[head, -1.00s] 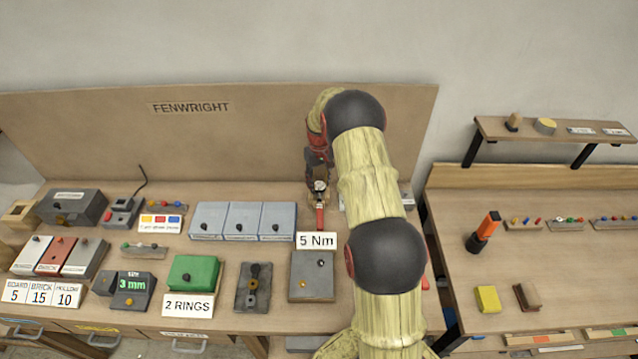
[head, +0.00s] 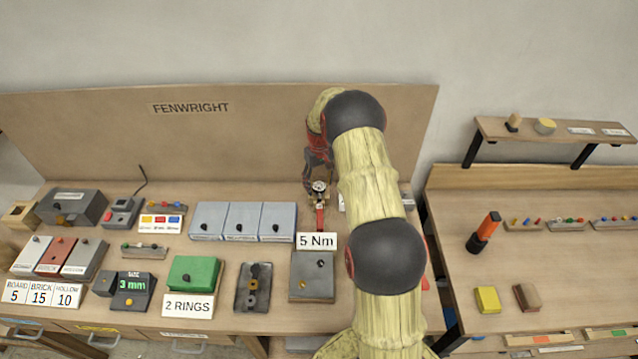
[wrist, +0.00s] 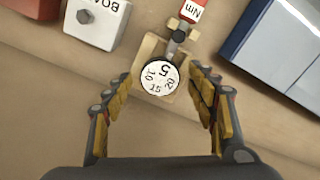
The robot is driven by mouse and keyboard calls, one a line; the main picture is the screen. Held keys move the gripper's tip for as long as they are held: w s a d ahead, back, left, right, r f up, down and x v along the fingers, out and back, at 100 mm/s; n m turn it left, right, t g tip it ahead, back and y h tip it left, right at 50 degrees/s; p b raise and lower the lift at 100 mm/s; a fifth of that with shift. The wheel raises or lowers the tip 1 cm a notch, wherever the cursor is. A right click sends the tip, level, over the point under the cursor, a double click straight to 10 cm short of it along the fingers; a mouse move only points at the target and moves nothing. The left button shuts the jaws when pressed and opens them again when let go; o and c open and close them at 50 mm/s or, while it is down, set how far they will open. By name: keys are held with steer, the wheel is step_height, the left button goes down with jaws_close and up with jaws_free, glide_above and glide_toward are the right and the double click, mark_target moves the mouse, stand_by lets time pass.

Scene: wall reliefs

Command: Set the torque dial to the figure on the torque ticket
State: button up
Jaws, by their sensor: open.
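The torque dial (wrist: 158,80) is a round white disc with the figures 5, 10, 15 and 20, on a wooden block. In the head view the dial (head: 319,187) sits at the back of the bench, above the red handle (head: 320,217). The torque ticket (head: 317,241) reads 5 Nm. My gripper (wrist: 158,76) is open, one finger on each side of the dial, with gaps visible; contact does not show.
Blue boxes (head: 243,221) stand left of the dial. A grey box (head: 312,277) is in front of the ticket, and a green box (head: 194,273) is farther left. The tall back panel (head: 230,145) rises behind. My arm hides part of the bench on the right.

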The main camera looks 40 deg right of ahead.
mark_target(320, 190)
step_height(320, 190, up, 12)
stand_by(0.5)
stand_by(0.5)
steer(key=s+a+r+n+t+b, duration=0.1)
steer(key=s+a+r+b, duration=0.4)
steer(key=s+a, duration=1)
steer(key=s+a+r+t+b, duration=0.4)
steer(key=s+a+r, duration=0.3)
steer(key=s+a, duration=0.9)
steer(key=shift+s+r+n+t+b, duration=0.25)
steer(key=shift+s+n+b, duration=0.2)
steer(key=shift+s, duration=1.35)
